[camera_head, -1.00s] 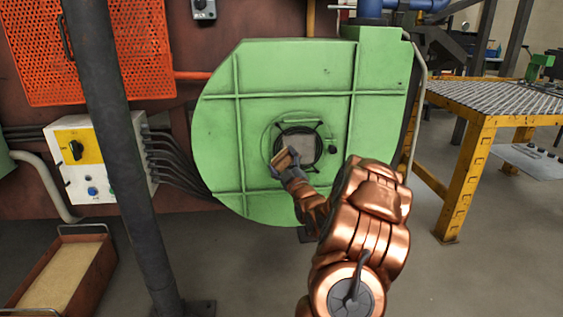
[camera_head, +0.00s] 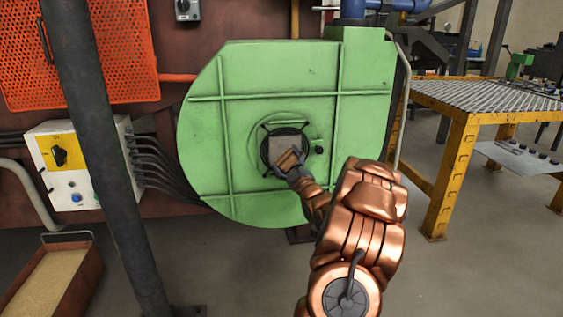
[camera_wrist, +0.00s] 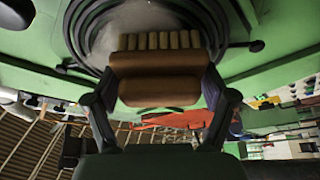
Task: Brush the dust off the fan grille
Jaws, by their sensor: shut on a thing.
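The fan grille (camera_head: 281,144) is a round, dark-ringed opening with a greyish face, in the middle of the green fan housing (camera_head: 215,140). My gripper (camera_head: 291,170) is shut on a brown brush (camera_head: 290,160) at the grille's lower right part. In the wrist view, the brush (camera_wrist: 155,87) sits between the two fingers of my gripper (camera_wrist: 158,100), its row of tufts toward the grille (camera_wrist: 112,32). Pale grey dust seems to cover the grille's face there. The brush hides part of the grille, and I cannot tell whether the tufts touch it.
A dark post (camera_head: 100,150) stands at the left, before a white control box (camera_head: 95,180). A rusty tray of sand-coloured material (camera_head: 85,270) is on the floor at lower left. A yellow-framed table (camera_head: 455,180) stands right. Small dark knobs and clamps ring the grille.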

